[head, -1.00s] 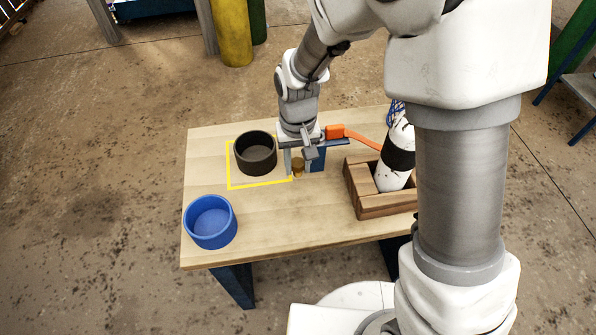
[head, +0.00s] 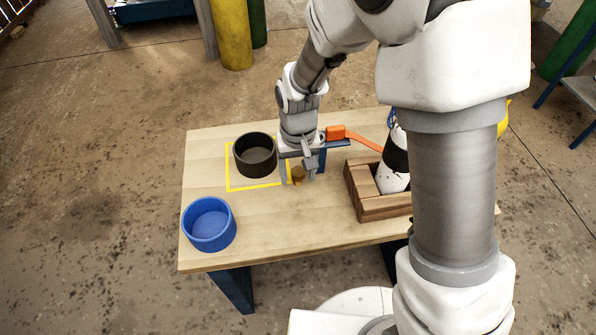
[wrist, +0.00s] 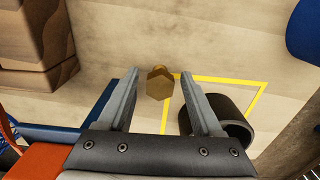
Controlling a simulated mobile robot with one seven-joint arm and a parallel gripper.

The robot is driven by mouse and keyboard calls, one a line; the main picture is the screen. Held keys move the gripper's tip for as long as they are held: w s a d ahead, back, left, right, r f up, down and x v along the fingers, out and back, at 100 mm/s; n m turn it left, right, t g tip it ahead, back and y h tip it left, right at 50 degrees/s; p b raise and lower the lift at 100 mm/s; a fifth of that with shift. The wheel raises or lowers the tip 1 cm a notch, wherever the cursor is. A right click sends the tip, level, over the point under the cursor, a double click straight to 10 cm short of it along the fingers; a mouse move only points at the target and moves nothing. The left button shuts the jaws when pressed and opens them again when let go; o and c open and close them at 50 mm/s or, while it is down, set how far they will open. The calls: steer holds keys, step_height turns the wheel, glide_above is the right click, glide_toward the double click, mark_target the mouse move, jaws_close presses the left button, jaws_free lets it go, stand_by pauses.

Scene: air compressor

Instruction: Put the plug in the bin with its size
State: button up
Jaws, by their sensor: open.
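The plug (head: 298,175) is a small brass piece with a hexagonal head, standing on the table. In the wrist view the plug (wrist: 159,85) lies ahead of and between the fingertips, touching neither as far as I can see. My gripper (head: 298,176) is open and empty, low over the table; its two spread fingers also show in the wrist view (wrist: 160,82). A black round bin (head: 256,156) stands inside a yellow outline, left of my gripper. A blue round bin (head: 209,224) stands at the table's front left. No size marks are readable.
A wooden box (head: 376,201) holding a white and black bottle (head: 394,170) stands on the right. An orange-handled tool (head: 337,132) and a blue piece (head: 334,143) lie behind my gripper. The front middle of the table (head: 270,230) is clear.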

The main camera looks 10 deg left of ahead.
mark_target(299, 172)
step_height(299, 172, up, 13)
steer(key=p, duration=0.4)
steer(key=shift+f, duration=0.2)
